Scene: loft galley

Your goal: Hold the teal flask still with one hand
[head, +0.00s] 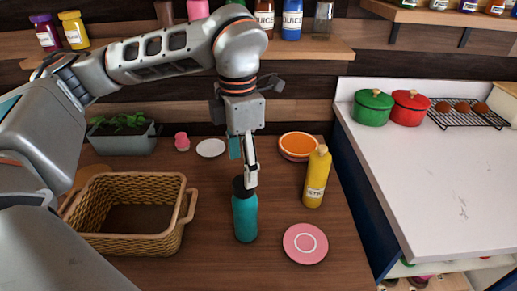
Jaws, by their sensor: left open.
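The teal flask (245,217) stands upright on the brown wooden counter, near its middle. It has a dark cap, partly covered by my gripper. My left gripper (249,180) points down from above and is at the flask's cap. Its fingers are seen nearly edge-on, so the gap between them is hard to see. It is open, and I cannot tell whether a finger touches the cap. My right gripper is not in the head view.
A wicker basket (183,222) stands left of the flask. A yellow bottle (316,178), a pink plate (305,229) and an orange bowl (299,141) are to its right. A planter (122,139), a pink cup (182,142) and a white saucer (211,148) are behind.

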